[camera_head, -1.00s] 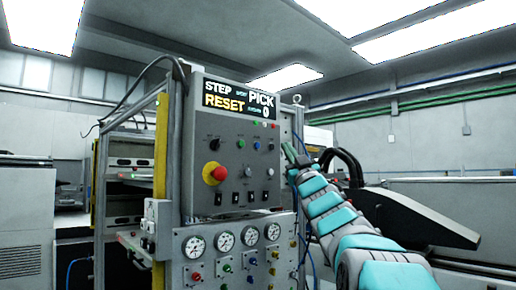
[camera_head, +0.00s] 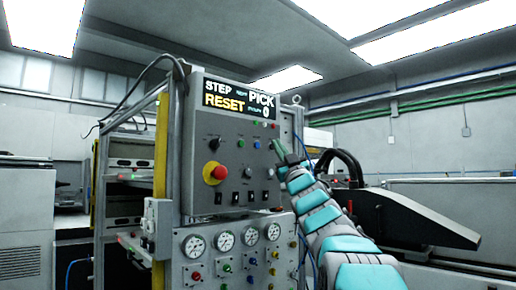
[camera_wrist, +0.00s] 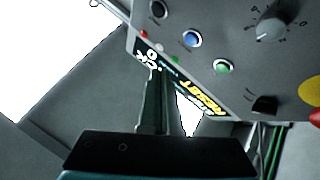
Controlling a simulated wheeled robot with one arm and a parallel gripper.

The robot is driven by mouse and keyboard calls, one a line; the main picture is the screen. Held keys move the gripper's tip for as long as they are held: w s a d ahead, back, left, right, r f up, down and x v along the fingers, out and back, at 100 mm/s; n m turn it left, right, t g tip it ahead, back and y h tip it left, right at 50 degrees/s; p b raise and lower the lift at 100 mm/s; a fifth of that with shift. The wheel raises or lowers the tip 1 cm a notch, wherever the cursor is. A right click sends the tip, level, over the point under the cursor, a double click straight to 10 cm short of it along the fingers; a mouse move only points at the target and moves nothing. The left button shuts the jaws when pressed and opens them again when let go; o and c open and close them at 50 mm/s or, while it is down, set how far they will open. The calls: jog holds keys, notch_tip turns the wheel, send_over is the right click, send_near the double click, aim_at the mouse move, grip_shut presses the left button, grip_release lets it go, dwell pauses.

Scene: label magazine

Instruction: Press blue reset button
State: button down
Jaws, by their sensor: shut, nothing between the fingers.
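The blue button (camera_head: 257,144) sits in the upper row of the grey control panel (camera_head: 225,172), right of a green button (camera_head: 241,143). In the wrist view the blue button (camera_wrist: 191,39) shows with its pale ring, uncovered. My gripper (camera_head: 277,146) is at the panel's right side, just right of the blue button, in front of where the row ends. In the wrist view the shut, empty fingers of my gripper (camera_wrist: 153,72) point toward the panel, below and left of the blue button. I see no contact with it.
The display (camera_head: 238,99) above the buttons reads STEP, PICK and RESET. A red and yellow stop button (camera_head: 215,173) and a black knob (camera_head: 214,144) are on the panel's left. Gauges (camera_head: 224,240) sit below. A black machine arm (camera_head: 410,218) stands at right.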

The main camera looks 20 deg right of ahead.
aim_at(257, 145)
jog(key=shift+w+a, duration=0.3)
jog(key=shift+w, duration=0.5)
jog(key=shift+w+a, duration=0.25)
jog(key=shift+w, duration=0.5)
jog(key=shift+w+a, duration=0.3)
jog(key=shift+w, duration=0.5)
jog(key=shift+p, duration=0.3)
jog(key=shift+w+a, duration=0.15)
jog(key=shift+w, duration=0.2)
jog(key=shift+w+a+p, duration=0.1)
jog(key=shift+w+p, duration=0.25)
dwell(0.5)
jog(key=shift+s, duration=0.15)
jog(key=shift+s+d, duration=0.25)
jog(key=shift+s, duration=0.35)
dwell(0.3)
